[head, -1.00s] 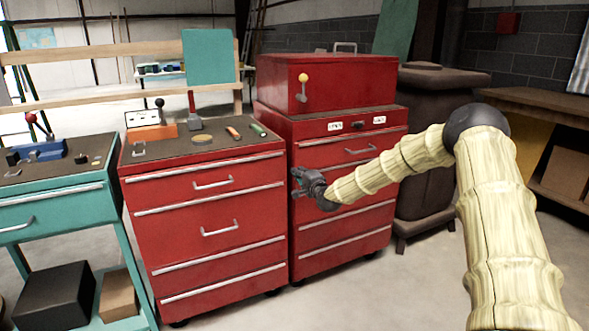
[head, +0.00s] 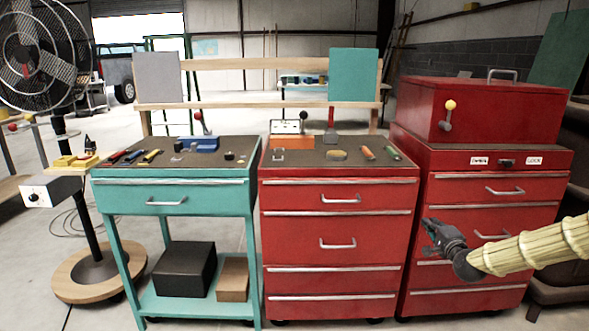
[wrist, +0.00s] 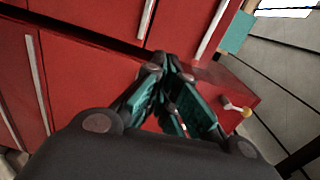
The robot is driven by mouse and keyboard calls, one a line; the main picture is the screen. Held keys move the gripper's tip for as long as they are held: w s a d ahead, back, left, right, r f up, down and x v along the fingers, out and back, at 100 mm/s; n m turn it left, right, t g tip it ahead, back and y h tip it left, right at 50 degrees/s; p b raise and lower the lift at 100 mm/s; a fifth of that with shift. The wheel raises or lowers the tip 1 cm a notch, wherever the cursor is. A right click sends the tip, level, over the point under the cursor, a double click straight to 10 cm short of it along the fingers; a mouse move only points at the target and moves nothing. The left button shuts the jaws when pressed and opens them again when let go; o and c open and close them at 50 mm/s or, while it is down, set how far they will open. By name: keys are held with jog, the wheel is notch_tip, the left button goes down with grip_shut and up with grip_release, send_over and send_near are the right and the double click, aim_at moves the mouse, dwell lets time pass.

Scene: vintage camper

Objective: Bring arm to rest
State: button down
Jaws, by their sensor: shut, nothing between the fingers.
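My gripper (head: 436,232) is at the right of the head view, at the end of my pale ribbed arm, in front of the drawers of the right red cabinet (head: 497,217). Its fingers are shut and empty. In the wrist view my gripper (wrist: 168,68) shows its fingers together, with red drawer fronts (wrist: 95,80) behind them. I cannot tell the exact gap between the fingertips and the cabinet.
A teal cart (head: 176,202) stands at the left and a red tool cabinet (head: 338,228) in the middle. A red chest with a yellow-knobbed lever (head: 449,107) tops the right cabinet. A fan (head: 52,60) stands far left. The floor in front shows little room.

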jog(key=s+a+f+n+g+y, duration=0.1)
jog(key=s+a+f+n+g, duration=0.1)
jog(key=s+a+f, duration=0.35)
jog(key=s+a+f+n+g+y, duration=0.1)
jog(key=s+a+f+n+g, duration=0.1)
jog(key=a+f, duration=0.5)
jog(key=s+a+f+n+g+y, duration=0.1)
jog(key=s+a+f+n+g, duration=0.1)
jog(key=s+a+f, duration=0.45)
jog(key=s+a+f+n+g, duration=0.3)
jog(key=s+a+f, duration=0.1)
jog(key=s+f, duration=0.5)
jog(key=s+a+f+n+g, duration=0.3)
jog(key=s+a+f, duration=0.3)
jog(key=s, duration=0.5)
jog(key=s+f+n+g+h, duration=0.1)
jog(key=s+f+n+g, duration=0.2)
jog(key=s, duration=1)
jog(key=s+f+n+g+h, duration=0.1)
jog(key=s+f+n+g, duration=0.15)
jog(key=s, duration=0.95)
notch_tip(320, 180, up, 20)
jog(key=p, duration=1.9)
jog(key=shift+w+d+p, duration=0.15)
jog(key=shift+p, duration=0.2)
